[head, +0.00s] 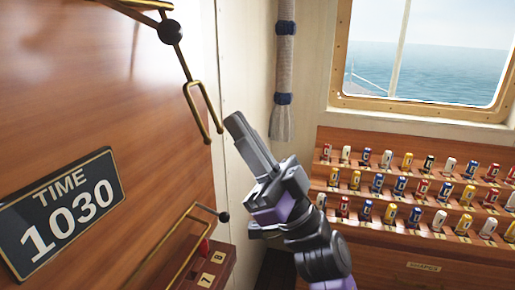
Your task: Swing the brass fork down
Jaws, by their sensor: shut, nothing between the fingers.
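The brass fork (201,107) hangs from a dark round pivot ball (170,31) on a brass rod at the upper left. Its two prongs point down and to the right, tilted, in front of the wooden panel's edge. My gripper (236,122) is just right of the prong ends, with its fingers shut and empty, pointing up and left. In this view a small gap shows between fingertips and fork; whether they touch in depth I cannot tell.
A wooden panel with a "TIME 1030" plate (62,212) fills the left. A lower brass rod with a dark knob (223,217) and a numbered wooden box (210,268) are below the fork.

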